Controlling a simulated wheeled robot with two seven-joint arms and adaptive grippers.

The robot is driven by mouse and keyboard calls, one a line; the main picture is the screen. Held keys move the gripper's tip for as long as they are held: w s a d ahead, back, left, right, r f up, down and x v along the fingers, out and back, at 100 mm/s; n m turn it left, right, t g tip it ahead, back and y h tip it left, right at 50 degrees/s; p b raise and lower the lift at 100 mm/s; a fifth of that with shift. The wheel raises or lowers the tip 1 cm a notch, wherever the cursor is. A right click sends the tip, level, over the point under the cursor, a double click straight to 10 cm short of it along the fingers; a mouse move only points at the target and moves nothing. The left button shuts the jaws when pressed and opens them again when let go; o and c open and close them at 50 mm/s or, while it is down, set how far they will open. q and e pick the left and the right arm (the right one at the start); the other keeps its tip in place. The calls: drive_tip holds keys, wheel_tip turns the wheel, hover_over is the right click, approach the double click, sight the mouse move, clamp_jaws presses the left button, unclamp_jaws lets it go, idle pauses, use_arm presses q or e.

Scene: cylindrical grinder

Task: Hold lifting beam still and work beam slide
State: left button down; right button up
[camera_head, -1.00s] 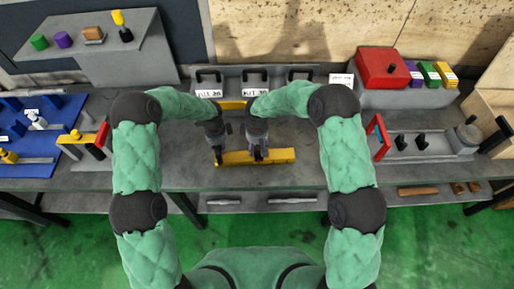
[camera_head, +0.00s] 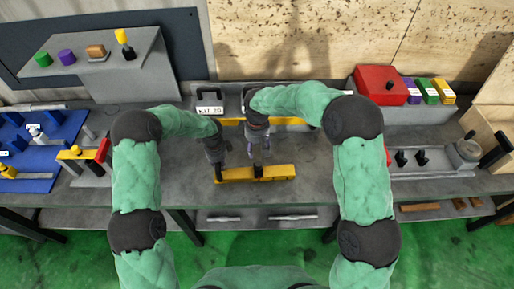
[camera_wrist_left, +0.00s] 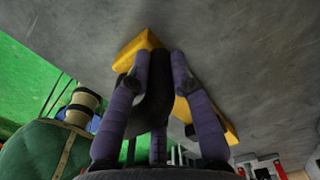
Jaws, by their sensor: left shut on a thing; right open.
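The yellow lifting beam (camera_head: 277,172) lies lengthwise near the front of the grey bench. A small dark part, perhaps the beam slide (camera_head: 258,172), shows near its middle. My left gripper (camera_head: 219,174) is shut on the beam near its left end. In the left wrist view the yellow beam (camera_wrist_left: 140,45) passes behind the fingers (camera_wrist_left: 154,75), with a dark piece between them; the exact contact is hard to see. My right gripper (camera_head: 259,158) is open, with its fingers just behind and above the middle of the beam, apparently clear of it.
Another yellow bar (camera_head: 288,121) lies behind my grippers, near labelled black-handled holders (camera_head: 210,100). A blue mat (camera_head: 50,158) with parts is at the left. A red box (camera_head: 380,84) and a grey fixture with black knobs (camera_head: 430,160) are at the right.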

use_arm(q)
drive_tip(key=c, duration=1)
unclamp_jaws()
wheel_tip(320, 180, up, 12)
drive_tip(key=shift+r, duration=0.1)
